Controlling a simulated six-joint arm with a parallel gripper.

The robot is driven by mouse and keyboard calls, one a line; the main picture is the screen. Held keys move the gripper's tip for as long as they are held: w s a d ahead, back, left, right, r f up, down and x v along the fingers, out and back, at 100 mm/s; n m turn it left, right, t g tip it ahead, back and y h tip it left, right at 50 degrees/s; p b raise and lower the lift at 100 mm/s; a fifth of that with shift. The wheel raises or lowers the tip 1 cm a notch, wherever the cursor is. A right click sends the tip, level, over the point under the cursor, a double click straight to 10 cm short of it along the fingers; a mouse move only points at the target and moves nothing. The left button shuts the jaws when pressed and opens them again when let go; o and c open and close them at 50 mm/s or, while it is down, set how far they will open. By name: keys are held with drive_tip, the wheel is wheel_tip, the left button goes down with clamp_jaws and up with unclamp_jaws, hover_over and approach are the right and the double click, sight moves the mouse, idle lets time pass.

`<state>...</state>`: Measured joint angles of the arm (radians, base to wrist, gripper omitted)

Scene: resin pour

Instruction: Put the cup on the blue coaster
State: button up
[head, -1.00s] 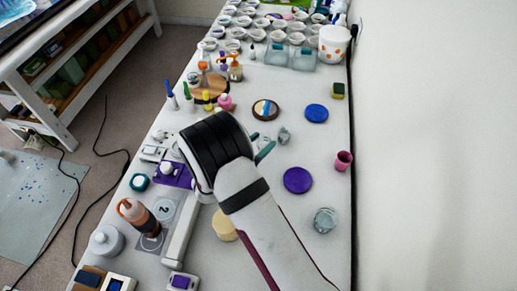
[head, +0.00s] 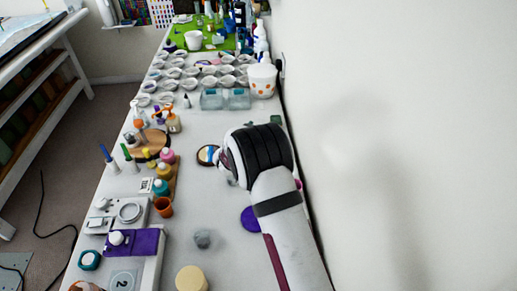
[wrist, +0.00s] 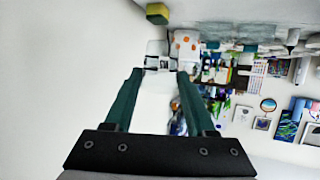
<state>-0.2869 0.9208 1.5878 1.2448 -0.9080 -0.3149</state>
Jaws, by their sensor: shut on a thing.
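My gripper (wrist: 160,75) shows in the wrist view as two dark green fingers with a gap between them. It is shut on the cup, which looks pale and see-through there; its outline is hard to make out. In the head view my black wrist and white arm hide the fingers and the held cup.
A small clear cup (head: 203,239) stands left of my arm. Bottles and a terracotta cup (head: 163,207) stand at left. Clear containers (head: 225,98) and an orange-dotted white pot (head: 262,81) stand farther back. The wall bounds the right.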

drive_tip(key=shift+w+d+f, duration=0.3)
drive_tip(key=shift+w+f, duration=0.15)
drive_tip(key=shift+w, duration=0.05)
drive_tip(key=shift+w+d+f, duration=0.25)
drive_tip(key=shift+w+f, duration=0.15)
drive_tip(key=shift+w, duration=0.05)
wheel_tip(320, 180, down, 8)
drive_tip(key=shift+r, duration=0.1)
drive_tip(key=o, duration=1.3)
